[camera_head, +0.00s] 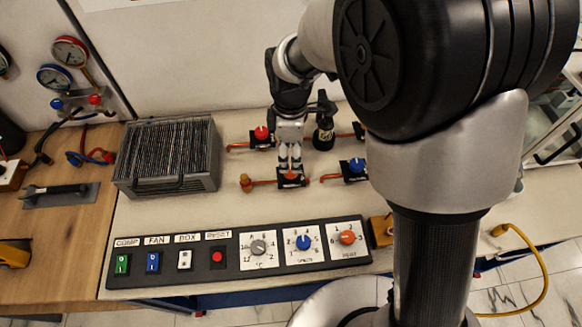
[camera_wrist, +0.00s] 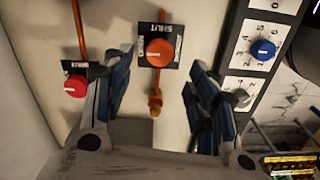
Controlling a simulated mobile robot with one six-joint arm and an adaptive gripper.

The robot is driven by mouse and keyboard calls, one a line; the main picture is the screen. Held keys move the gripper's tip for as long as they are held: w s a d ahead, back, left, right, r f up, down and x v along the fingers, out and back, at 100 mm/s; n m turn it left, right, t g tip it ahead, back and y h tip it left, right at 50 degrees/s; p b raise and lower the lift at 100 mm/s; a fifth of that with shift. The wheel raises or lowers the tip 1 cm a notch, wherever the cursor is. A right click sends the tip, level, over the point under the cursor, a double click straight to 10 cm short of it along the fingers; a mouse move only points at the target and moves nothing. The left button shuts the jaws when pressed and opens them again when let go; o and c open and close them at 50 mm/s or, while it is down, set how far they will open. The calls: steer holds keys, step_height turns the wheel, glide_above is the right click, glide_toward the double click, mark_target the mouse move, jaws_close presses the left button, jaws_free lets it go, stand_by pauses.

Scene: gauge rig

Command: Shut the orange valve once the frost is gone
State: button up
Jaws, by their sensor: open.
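The orange valve (camera_head: 291,177) has a round knob on a black plate, set in a copper-coloured pipe. In the wrist view the orange knob (camera_wrist: 159,52) lies just beyond and between my spread fingers, with "SHUT" lettered above it and "OPEN" on its left. A pale mark on the knob seems to point left, towards "OPEN". My gripper (camera_head: 290,160) is over this valve; in the wrist view its fingers (camera_wrist: 158,88) are open and empty. The grey finned coil block (camera_head: 170,155) stands left of the valve; I see no clear white frost on it.
A red valve (camera_head: 261,133) is behind and a blue valve (camera_head: 356,166) to the right. A control panel (camera_head: 225,259) with switches and dials lies along the front edge. Gauges (camera_head: 69,52) hang at the far left. A yellow hose (camera_head: 540,275) is at right.

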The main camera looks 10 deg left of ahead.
step_height(320, 180, down, 7)
steer(key=shift+b, duration=0.9)
steer(key=shift+c, duration=0.5)
steer(key=c, duration=1)
